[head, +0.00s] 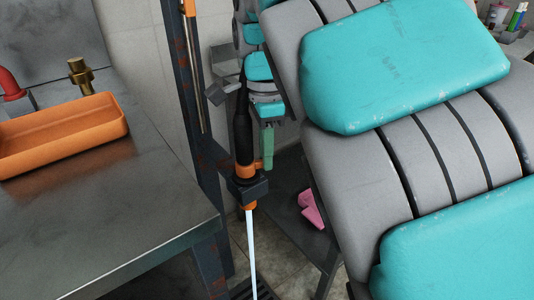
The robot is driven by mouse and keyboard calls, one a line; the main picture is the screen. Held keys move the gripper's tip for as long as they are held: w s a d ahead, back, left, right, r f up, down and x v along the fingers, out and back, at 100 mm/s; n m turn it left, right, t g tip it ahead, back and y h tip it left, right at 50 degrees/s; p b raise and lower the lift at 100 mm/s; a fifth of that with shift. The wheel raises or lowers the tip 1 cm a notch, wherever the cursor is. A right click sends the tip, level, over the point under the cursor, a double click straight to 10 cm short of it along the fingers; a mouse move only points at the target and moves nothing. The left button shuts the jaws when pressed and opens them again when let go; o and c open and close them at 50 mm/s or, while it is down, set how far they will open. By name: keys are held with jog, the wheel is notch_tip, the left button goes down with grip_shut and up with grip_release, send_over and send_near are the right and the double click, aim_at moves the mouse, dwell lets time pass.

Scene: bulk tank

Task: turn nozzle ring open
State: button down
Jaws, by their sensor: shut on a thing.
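The nozzle (243,130) hangs upright with a tapered black body and points down. Its orange nozzle ring (244,172) sits low on the body, with an orange tab and an upright green grip piece (267,145) on the right side. A white jet (252,255) runs straight down from the orange tip. My gripper (266,124) is small and partly hidden beside the nozzle's right side, at the end of my teal and grey arm. It is shut, seemingly on the ring's green grip piece; the exact contact is hard to make out.
A dark block (249,190) surrounds the nozzle's lower end near a dark upright post (183,90). A metal bench (110,225) with an orange tray (60,138) and brass fitting (81,75) stands left. A pink object (311,210) lies on a dark low surface behind. My arm covers the right side.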

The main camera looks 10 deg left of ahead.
jog(key=shift+w+a+n, duration=0.2)
jog(key=shift+w+n, duration=0.1)
jog(key=shift+n, duration=0.7)
jog(key=c, duration=0.9)
grip_release()
jog(key=shift+r+p, duration=1.05)
jog(key=shift+r, duration=2.8)
